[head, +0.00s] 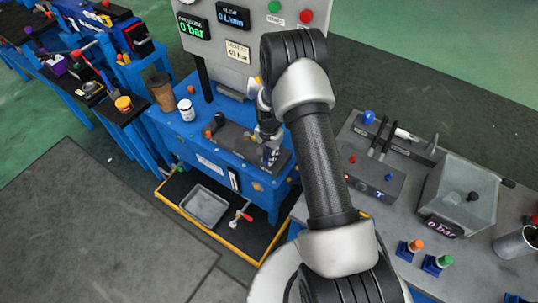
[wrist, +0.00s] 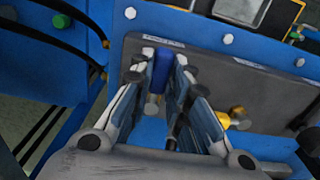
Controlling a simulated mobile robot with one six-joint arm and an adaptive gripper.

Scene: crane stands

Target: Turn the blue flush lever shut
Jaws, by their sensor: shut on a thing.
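A blue lever (wrist: 161,74), which looks like the flush lever, stands upright between the fingertips in the wrist view. My gripper (wrist: 165,62) is shut on it, with a pad on each side. Behind it is a dark grey panel (wrist: 215,75) with a small label above the lever. In the head view my gripper (head: 270,150) reaches down to the dark block on the blue bench (head: 235,172). There the lever is hidden by the gripper and arm.
A brass-coloured fitting (wrist: 238,120) sits right of the fingers. A white jar (head: 186,110) and a brown cup (head: 162,92) stand on the bench's left. A grey tray (head: 206,205) and red-handled tap (head: 243,215) are below. Displays on the panel (head: 230,50) read 0 bar and 0 L/min.

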